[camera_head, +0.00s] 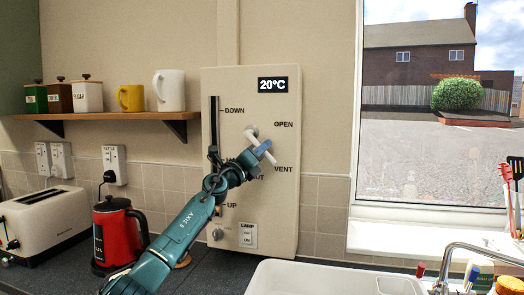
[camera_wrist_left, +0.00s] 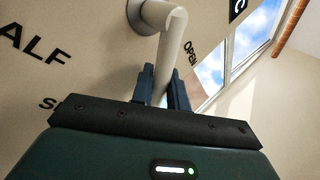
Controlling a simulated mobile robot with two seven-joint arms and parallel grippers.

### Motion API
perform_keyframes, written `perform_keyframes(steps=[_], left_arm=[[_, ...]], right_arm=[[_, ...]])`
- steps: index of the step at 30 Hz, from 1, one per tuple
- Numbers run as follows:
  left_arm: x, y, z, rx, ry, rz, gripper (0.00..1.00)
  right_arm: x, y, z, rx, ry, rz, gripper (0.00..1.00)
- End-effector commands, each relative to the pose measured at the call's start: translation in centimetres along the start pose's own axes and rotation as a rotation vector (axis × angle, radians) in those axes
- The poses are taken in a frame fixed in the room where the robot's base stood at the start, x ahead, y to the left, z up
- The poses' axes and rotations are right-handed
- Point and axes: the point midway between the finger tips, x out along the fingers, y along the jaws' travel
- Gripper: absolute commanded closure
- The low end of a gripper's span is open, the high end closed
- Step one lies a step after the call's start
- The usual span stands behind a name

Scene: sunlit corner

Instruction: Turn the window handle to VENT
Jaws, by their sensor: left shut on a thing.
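The window handle (camera_head: 252,137) is a pale grey lever on a cream wall panel (camera_head: 224,85) marked OPEN, VENT and a partly hidden label. Its grip slants down and right from the pivot, its end near the VENT label (camera_head: 286,169). My left gripper (camera_head: 262,149) is shut on the handle grip, its arm reaching up from below and covering part of the panel. In the left wrist view, the handle (camera_wrist_left: 172,45) runs between the dark fingers (camera_wrist_left: 164,88), with its round pivot base above. My right gripper is not in view.
The panel also holds a slider slot with DOWN and UP labels, a 20°C display (camera_head: 272,85) and a lamp switch (camera_head: 248,235). A red kettle (camera_head: 113,235) and a toaster (camera_head: 42,222) stand at left. A sink (camera_head: 330,280) lies in front, below the window.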

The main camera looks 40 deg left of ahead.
Motion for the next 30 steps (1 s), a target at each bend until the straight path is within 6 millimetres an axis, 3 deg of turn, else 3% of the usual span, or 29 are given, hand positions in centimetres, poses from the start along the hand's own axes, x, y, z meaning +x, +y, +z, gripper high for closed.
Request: perform_keyframes(steps=[2,3,4,16,30], left_arm=[[0.0,0.0,0.1,0.000,-0.002,0.000,1.00],[0.0,0.0,0.1,0.000,-0.002,-0.001,0.81],[0.0,0.0,0.1,0.000,-0.002,-0.001,0.78],[-0.8,0.1,0.0,0.003,0.001,0.001,0.78],[-6.6,0.3,-0.2,0.003,0.002,0.003,0.78]], right_arm=[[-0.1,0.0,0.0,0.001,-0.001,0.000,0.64],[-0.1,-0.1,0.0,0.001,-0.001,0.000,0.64],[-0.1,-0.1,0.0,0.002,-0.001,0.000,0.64],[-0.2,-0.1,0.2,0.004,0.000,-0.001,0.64],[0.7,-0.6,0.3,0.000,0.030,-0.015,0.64]])
